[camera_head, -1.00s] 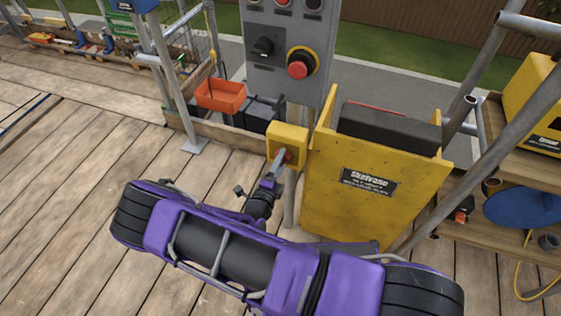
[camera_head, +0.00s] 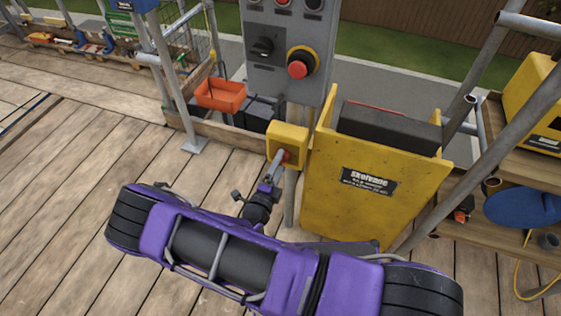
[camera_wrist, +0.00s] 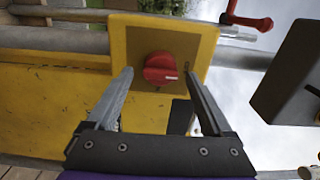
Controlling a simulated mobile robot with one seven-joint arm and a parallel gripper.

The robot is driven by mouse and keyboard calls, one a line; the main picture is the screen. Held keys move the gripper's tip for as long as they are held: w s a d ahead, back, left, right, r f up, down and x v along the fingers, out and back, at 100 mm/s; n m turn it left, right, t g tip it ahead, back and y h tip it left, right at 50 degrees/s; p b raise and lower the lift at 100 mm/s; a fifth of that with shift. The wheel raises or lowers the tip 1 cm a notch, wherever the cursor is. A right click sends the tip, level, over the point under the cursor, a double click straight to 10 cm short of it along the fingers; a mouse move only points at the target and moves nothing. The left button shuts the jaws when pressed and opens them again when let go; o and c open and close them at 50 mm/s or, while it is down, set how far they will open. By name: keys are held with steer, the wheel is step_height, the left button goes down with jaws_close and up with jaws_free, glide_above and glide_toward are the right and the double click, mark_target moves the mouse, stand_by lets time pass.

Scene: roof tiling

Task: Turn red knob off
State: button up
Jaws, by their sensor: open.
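The red knob (camera_wrist: 160,68) sits on the face of a yellow box (camera_wrist: 203,42), with a pale mark pointing to the right in the wrist view. In the head view the yellow box (camera_head: 285,137) is mounted beside the yellow panel, and the red knob (camera_head: 287,156) shows only as a small bit. My gripper (camera_wrist: 162,77) is open, with one finger to each side of the knob in the wrist view. There are visible gaps between the fingers and the knob. The head view shows my gripper (camera_head: 277,163) just in front of the box.
A grey control panel (camera_head: 289,95) with a red button (camera_head: 298,69) and a black switch (camera_head: 262,47) stands above the box. A yellow holder (camera_head: 370,215) is close on the right. An orange tray (camera_head: 220,95) and a scaffold pole (camera_head: 178,75) are on the left.

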steer(key=v, duration=1.6)
